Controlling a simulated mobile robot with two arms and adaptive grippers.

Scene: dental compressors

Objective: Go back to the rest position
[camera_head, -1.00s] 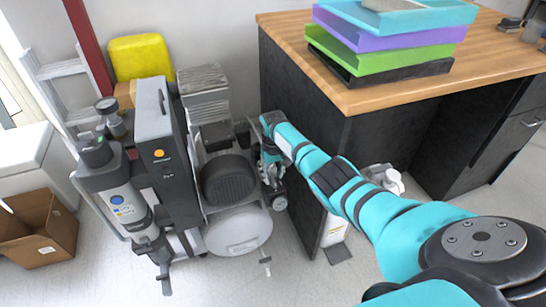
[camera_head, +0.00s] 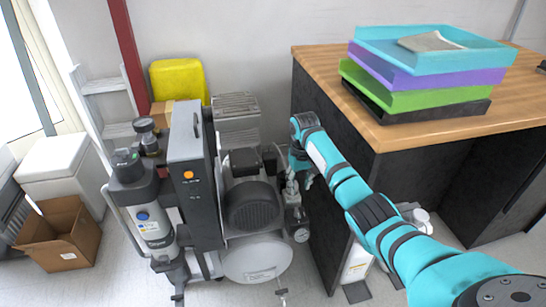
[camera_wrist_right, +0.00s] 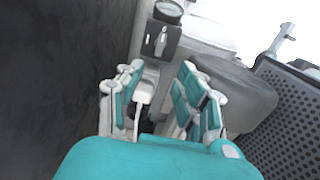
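The dental compressor (camera_head: 252,206) stands on the floor left of the wooden-topped counter, with a dark motor and a pale tank (camera_head: 257,261). My right arm reaches down from the lower right into the gap between compressor and counter. My right gripper (camera_head: 296,188) is at the compressor's right side, partly hard to make out in the head view. In the right wrist view my right gripper (camera_wrist_right: 160,100) has its two fingers apart. A grey block with a gauge (camera_wrist_right: 168,11) and a white lever-like part (camera_wrist_right: 144,92) show beyond and between the fingers; contact cannot be told. My left gripper is not in view.
The counter (camera_head: 385,139) with stacked trays (camera_head: 425,65) stands close to the right of my arm. A tall grey unit (camera_head: 193,175) with a cylinder stands left of the compressor. A cardboard box (camera_head: 62,235) and a yellow container (camera_head: 178,82) are farther left.

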